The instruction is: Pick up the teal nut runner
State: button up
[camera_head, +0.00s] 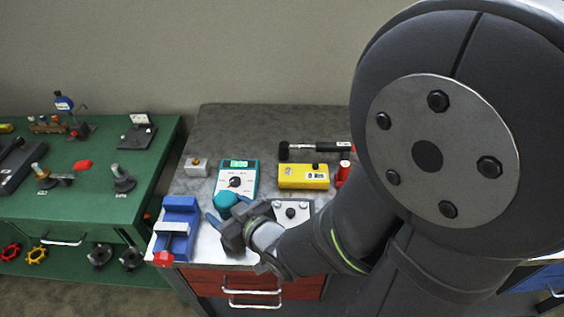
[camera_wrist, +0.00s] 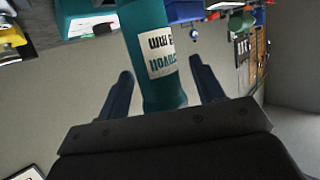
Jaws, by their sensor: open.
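The teal nut runner (camera_wrist: 152,55) is a teal cylinder with a white printed label in the wrist view. It runs down from the top edge between the two dark blue fingers of my gripper (camera_wrist: 160,74). The fingers are spread, with a gap visible on each side of it. In the head view only the rounded teal top of the nut runner (camera_head: 226,200) shows, close to my gripper (camera_head: 230,214) over the front of the bench. The gripper and arm hide its lower part there.
A blue vise (camera_head: 181,213) stands to the left, close to my gripper. Behind are a teal meter (camera_head: 237,180), a yellow box (camera_head: 303,177) and a hammer (camera_head: 312,150). A metal plate with knobs (camera_head: 294,212) lies to the right. A green bench (camera_head: 90,205) stands further left.

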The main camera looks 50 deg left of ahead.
aim_at(220, 193)
jog(key=shift+x, duration=0.9)
grip_shut()
jog(key=shift+r, duration=5.05)
